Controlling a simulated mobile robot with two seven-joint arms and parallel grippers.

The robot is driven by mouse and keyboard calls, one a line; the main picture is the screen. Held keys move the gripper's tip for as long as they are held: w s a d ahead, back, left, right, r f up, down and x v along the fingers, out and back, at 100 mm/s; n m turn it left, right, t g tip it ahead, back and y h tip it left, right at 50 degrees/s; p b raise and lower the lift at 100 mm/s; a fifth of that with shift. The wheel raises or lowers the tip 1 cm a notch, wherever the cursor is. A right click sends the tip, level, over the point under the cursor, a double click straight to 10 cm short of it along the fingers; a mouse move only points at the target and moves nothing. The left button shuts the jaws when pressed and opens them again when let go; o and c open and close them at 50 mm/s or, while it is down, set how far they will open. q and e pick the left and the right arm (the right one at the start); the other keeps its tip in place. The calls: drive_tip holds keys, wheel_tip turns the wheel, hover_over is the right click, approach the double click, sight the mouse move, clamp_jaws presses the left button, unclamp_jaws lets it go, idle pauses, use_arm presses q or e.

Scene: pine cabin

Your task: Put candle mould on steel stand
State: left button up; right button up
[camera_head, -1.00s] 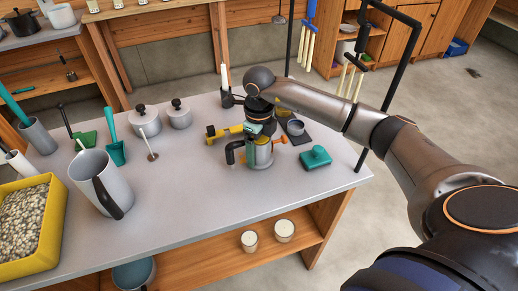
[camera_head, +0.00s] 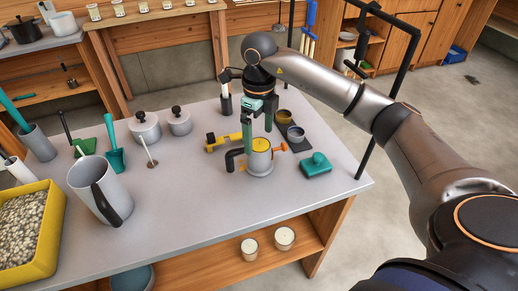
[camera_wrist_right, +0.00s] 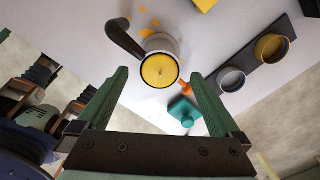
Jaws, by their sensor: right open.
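A silver cylinder with a yellow top, which looks like the candle mould (camera_head: 260,161), stands upright on the grey bench. It also shows in the right wrist view (camera_wrist_right: 159,70), with a black curved handle on its left and an orange piece on its right. A steel stand cannot be told apart from the cylinder; its foot looks slightly wider and may be the stand. My right gripper (camera_head: 258,141) is open and empty just above the cylinder; its green fingers (camera_wrist_right: 158,78) are spread to both sides of it in the wrist view. My left gripper is not in view.
A yellow tool (camera_head: 222,141) lies behind-left. A dark tray (camera_head: 294,144) with two small cups and a teal block (camera_head: 316,164) are to the right. A large grey jug (camera_head: 98,185) and a yellow gravel bin (camera_head: 52,242) are left. The bench's front middle is clear.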

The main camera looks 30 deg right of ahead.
drive_tip(key=shift+r, duration=1.8)
